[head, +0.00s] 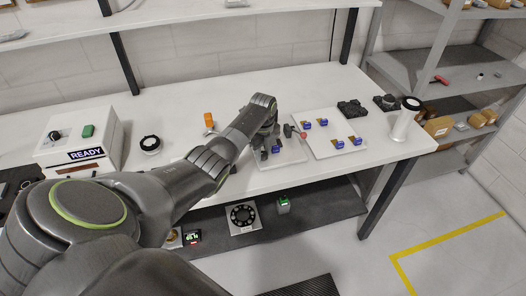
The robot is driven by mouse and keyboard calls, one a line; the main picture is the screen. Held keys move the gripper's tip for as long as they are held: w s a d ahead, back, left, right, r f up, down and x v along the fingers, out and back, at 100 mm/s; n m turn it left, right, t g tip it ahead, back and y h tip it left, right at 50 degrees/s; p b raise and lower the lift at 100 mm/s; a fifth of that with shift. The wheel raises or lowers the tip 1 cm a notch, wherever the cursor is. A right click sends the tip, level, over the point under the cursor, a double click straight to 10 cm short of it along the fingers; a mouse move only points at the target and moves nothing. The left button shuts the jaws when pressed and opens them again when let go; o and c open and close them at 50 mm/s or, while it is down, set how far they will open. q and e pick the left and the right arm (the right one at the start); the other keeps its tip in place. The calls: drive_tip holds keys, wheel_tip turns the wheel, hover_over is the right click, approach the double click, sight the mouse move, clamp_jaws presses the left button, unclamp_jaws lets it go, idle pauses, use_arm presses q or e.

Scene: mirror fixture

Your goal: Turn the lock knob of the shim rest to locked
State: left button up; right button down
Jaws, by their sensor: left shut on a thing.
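My left gripper (266,148) reaches over the white table from the left. It points down at a small white plate and is shut on a small part that its fingers hide. The small white plate (293,156) carries a blue piece (276,149) right beside the fingers. A dark lever with a red ball end (303,135) stands just right of the gripper. I cannot make out which part is the lock knob or how it is turned. My right gripper is not in view.
A larger white plate (325,133) with several blue-and-yellow pieces lies to the right. A white post with a dark ring (404,120) stands at the table's right end. A white box marked READY (80,141), a black ring (150,144) and an orange piece (209,120) stand left.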

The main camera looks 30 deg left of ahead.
use_arm(q)
drive_tip(key=shift+r, duration=0.1)
drive_tip(key=o, duration=1)
wheel_tip(320, 180, up, 13)
drive_tip(key=b, duration=0.2)
wheel_tip(320, 180, up, 4)
drive_tip(key=r+p, duration=0.1)
drive_tip(key=p, duration=0.2)
hover_over(263, 153)
drive_tip(key=shift+d+f, duration=0.1)
drive_tip(key=shift+f, duration=0.2)
drive_tip(key=shift+f, duration=0.1)
